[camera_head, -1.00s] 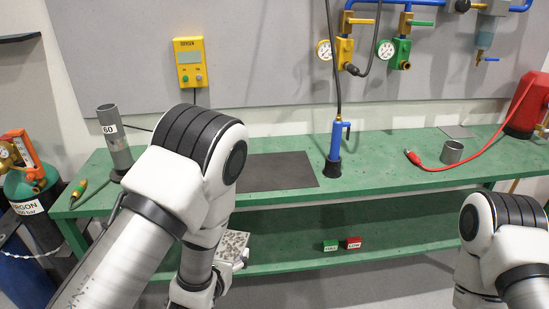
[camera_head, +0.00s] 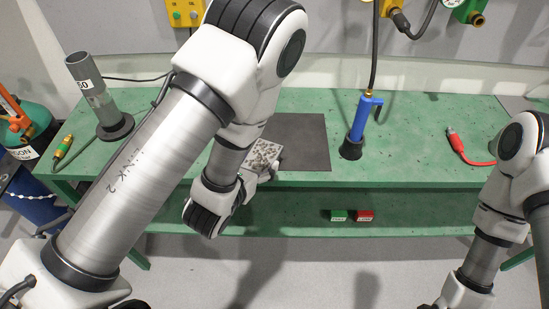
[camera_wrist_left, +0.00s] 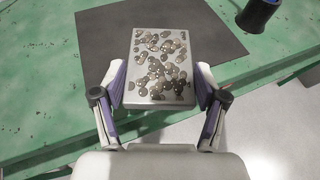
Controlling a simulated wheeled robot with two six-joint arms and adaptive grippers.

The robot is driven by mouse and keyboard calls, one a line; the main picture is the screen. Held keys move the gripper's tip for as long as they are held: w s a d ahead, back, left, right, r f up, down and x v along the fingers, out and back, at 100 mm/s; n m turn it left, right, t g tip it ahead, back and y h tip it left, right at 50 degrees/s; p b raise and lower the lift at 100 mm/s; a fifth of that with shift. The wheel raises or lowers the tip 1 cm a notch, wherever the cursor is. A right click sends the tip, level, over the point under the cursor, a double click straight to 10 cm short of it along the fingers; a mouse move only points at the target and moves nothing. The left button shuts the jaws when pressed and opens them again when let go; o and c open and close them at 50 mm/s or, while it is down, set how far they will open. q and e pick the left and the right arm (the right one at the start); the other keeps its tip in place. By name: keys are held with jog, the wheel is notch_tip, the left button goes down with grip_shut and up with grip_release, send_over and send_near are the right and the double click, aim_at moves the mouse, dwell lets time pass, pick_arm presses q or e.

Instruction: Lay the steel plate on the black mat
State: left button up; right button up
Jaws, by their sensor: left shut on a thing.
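The steel plate (camera_wrist_left: 160,68) is a square silvery plate with many dark round blotches. My left gripper (camera_wrist_left: 160,88) is shut on it by its left and right sides, and the plate also shows in the head view (camera_head: 264,153). The black mat (camera_head: 306,141) lies flat on the green bench. In the left wrist view the mat (camera_wrist_left: 101,32) spreads behind and around the far part of the plate. The plate's near part reaches over the bench's front edge. The gap between plate and mat is hard to tell. My right arm shows at the right; its gripper is not visible.
A blue torch (camera_head: 359,125) stands right of the mat. A red hose end (camera_head: 455,141) lies at right. Green and red blocks (camera_head: 365,215) sit on the lower shelf.

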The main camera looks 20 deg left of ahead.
aim_at(264, 155)
pick_arm(q)
jog(key=x, duration=0.1)
jog(key=b+x, duration=0.2)
jog(key=x, duration=0.1)
jog(key=shift+w+d+r, duration=0.15)
jog(key=shift+d+r, duration=0.05)
jog(key=shift+r, duration=0.1)
jog(key=shift+w+d+r+p, duration=0.1)
jog(key=shift+w+r+p, duration=0.5)
jog(key=shift+w, duration=0.3)
jog(key=x, duration=0.1)
jog(key=p+x, duration=0.1)
jog(key=x, duration=0.1)
jog(key=shift+w+r, duration=0.25)
jog(key=shift+r, duration=0.05)
notch_tip(264, 155, down, 4)
jog(key=shift+w+r+p, duration=0.1)
jog(key=shift+p, duration=0.3)
pick_arm(e)
jog(key=shift+w+f, duration=0.25)
jog(key=shift+f, duration=0.1)
jog(key=shift+d, duration=0.1)
pick_arm(q)
jog(key=shift+f, duration=0.2)
jog(key=o, duration=1.7)
pick_arm(e)
jog(key=shift+f, duration=0.15)
